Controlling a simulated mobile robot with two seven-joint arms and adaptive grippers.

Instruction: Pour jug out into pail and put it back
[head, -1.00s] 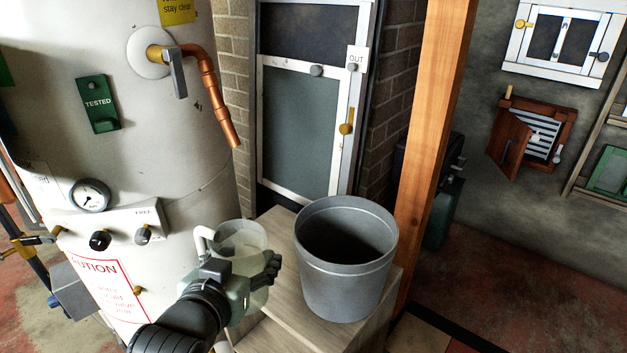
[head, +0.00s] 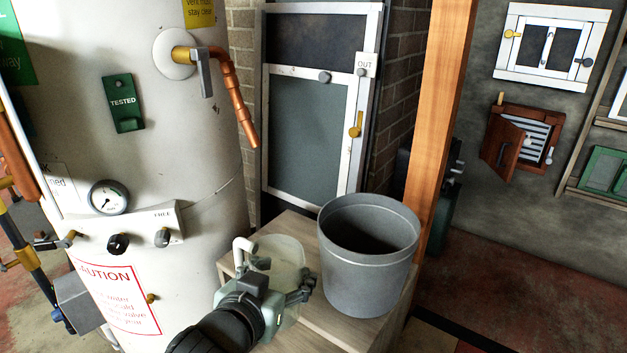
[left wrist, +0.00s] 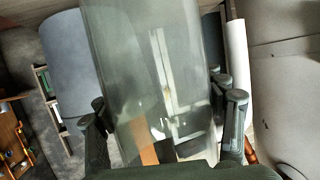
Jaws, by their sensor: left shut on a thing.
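The jug (head: 284,250) is see-through with a pale handle (head: 241,247) on its left, and it looks roughly upright in the head view. My left gripper (head: 283,290) is shut on it, with the fingers around its body. In the left wrist view the jug (left wrist: 150,60) fills the middle between the fingers. I cannot tell what is in it. The grey pail (head: 365,270) stands upright on the wooden stand, just right of the jug; its inside is dark. The pail also shows in the left wrist view (left wrist: 80,60). My right gripper is not in view.
A large white tank (head: 130,200) with a copper pipe (head: 238,100) stands close on the left. The wooden stand (head: 300,222) is under the pail. A wooden post (head: 440,130) rises behind the pail on the right. A framed door (head: 312,130) is behind.

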